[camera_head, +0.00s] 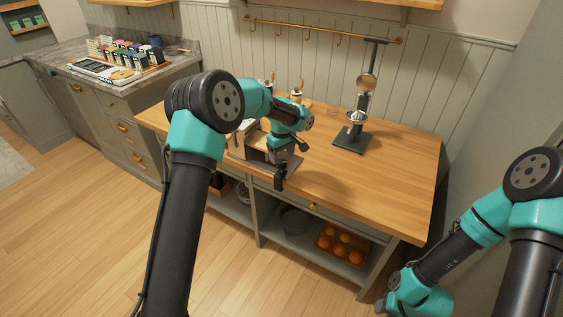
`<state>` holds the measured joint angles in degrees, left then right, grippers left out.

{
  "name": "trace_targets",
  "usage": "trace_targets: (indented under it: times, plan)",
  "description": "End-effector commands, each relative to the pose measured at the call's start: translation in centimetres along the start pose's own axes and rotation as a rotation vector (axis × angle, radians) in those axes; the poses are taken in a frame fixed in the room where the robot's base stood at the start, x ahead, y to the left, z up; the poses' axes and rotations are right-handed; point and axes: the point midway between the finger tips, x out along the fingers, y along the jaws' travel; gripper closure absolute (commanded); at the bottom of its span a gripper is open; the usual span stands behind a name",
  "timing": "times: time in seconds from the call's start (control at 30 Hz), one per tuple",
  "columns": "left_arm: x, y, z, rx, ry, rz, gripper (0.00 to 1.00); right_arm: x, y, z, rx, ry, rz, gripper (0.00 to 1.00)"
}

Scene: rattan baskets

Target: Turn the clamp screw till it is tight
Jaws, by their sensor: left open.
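A dark clamp (280,182) sits at the front edge of the wooden table (385,180), with part of it hanging below the top. Its screw is too small to make out clearly. A pale and grey device (256,141) stands by the clamp, mostly hidden by my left arm. My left gripper (284,158) is open, just above and behind the clamp; I cannot tell whether it touches it. My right gripper (384,306) is low at the bottom right, away from the table, and its fingers are too unclear to judge.
A tall dark lever press (350,138) stands at the back of the table. Wooden-topped items (297,90) stand behind my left wrist. The table's right side is clear. A tray of orange fruit (340,245) sits on the shelf below. A counter (118,65) holds many small containers.

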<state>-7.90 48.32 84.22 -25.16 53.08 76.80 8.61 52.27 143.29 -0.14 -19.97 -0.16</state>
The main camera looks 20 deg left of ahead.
Motion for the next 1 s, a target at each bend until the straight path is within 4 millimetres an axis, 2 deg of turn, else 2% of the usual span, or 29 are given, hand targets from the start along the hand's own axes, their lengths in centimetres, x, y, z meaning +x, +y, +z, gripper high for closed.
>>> trace_targets:
  times: [0.1,0.23,0.63,1.0]
  plan:
    - [1.9,0.0,0.0,0.000,-0.002,-0.002,0.31,0.0,0.0,0.0,0.000,0.000,0.000,0.57]
    - [3.2,0.0,0.0,-0.001,-0.001,-0.001,0.31,0.0,0.0,0.0,0.000,0.000,0.000,0.57]
    - [3.8,0.0,0.0,-0.001,0.000,0.000,0.32,0.0,0.0,0.0,0.000,0.000,0.000,0.57]
    - [3.8,0.0,0.0,-0.001,0.000,0.000,0.67,0.0,0.0,0.0,0.000,0.000,0.000,0.57]
